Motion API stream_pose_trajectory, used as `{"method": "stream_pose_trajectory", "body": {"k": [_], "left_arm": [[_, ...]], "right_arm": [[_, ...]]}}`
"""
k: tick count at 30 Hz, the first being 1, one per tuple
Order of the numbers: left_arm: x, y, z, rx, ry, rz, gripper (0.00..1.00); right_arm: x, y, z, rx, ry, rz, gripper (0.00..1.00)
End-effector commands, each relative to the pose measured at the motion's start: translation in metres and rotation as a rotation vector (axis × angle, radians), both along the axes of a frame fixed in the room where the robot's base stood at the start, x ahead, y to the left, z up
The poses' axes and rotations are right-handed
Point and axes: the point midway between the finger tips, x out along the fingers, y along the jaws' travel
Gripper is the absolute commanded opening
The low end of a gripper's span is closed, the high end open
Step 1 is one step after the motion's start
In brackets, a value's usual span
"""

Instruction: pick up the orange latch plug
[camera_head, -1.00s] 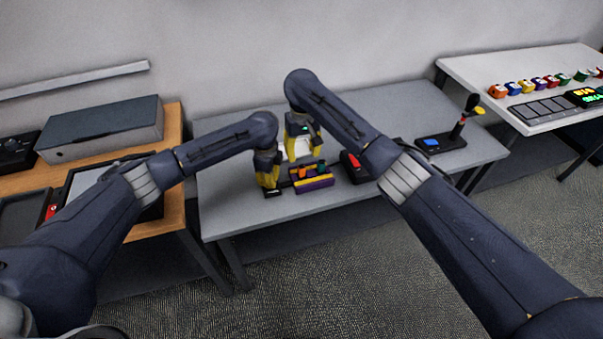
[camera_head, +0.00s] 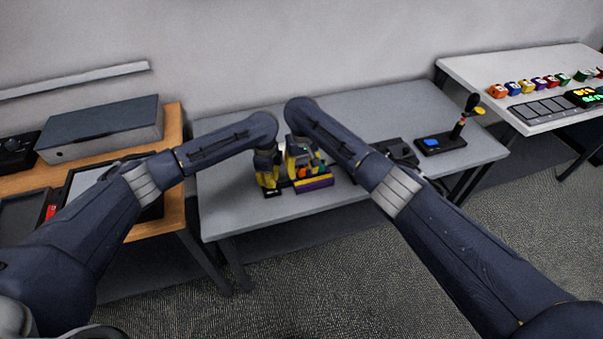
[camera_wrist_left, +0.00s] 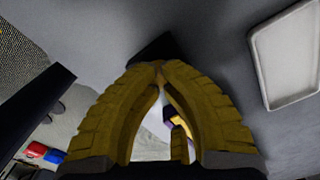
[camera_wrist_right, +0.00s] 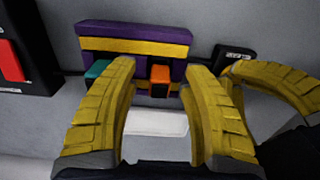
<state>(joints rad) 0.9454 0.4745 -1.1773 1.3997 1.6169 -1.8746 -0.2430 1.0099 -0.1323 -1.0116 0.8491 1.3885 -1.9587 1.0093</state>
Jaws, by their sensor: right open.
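The orange latch plug (camera_wrist_right: 160,74) sits in the purple and yellow holder (camera_wrist_right: 135,34), with a black part below its orange top. In the right wrist view my right gripper (camera_wrist_right: 161,68) is open, its fingertips on either side of the plug with gaps showing. In the head view this gripper (camera_head: 301,167) is over the holder (camera_head: 315,184) and partly hides it. A teal plug (camera_wrist_right: 97,70) sits left of the orange one, partly behind a finger. My left gripper (camera_wrist_left: 159,66) has its fingertips together beside the holder, at a black block (camera_wrist_left: 153,48); whether it grips the block is unclear.
The black labelled block (camera_wrist_right: 232,54) stands right of the holder. A black box with a red part (camera_wrist_right: 12,62) is on the left in the right wrist view. A white strip (camera_wrist_right: 155,123) lies near the holder. The grey table (camera_head: 235,215) is clear in front.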

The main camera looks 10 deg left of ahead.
Motion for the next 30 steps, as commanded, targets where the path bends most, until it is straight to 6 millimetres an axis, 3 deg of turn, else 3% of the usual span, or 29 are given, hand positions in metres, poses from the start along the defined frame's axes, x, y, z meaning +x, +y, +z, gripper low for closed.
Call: {"method": "stream_pose_trajectory", "body": {"k": [5, 18, 30], "left_arm": [[-0.0007, 0.0002, -0.001, 0.001, 0.002, 0.0, 0.0], [-0.0007, 0.0002, -0.001, 0.001, 0.002, 0.0, 0.0], [-0.0008, 0.0001, -0.0011, 0.0, 0.002, 0.0, 0.0]], "right_arm": [[-0.0002, 0.0001, 0.0, 0.0, 0.0, 0.0, 0.5], [-0.0001, 0.0, 0.0001, 0.0, 0.0, 0.0, 0.0], [-0.0002, 0.0, 0.0004, 0.0, 0.0, 0.0, 0.0]]}}
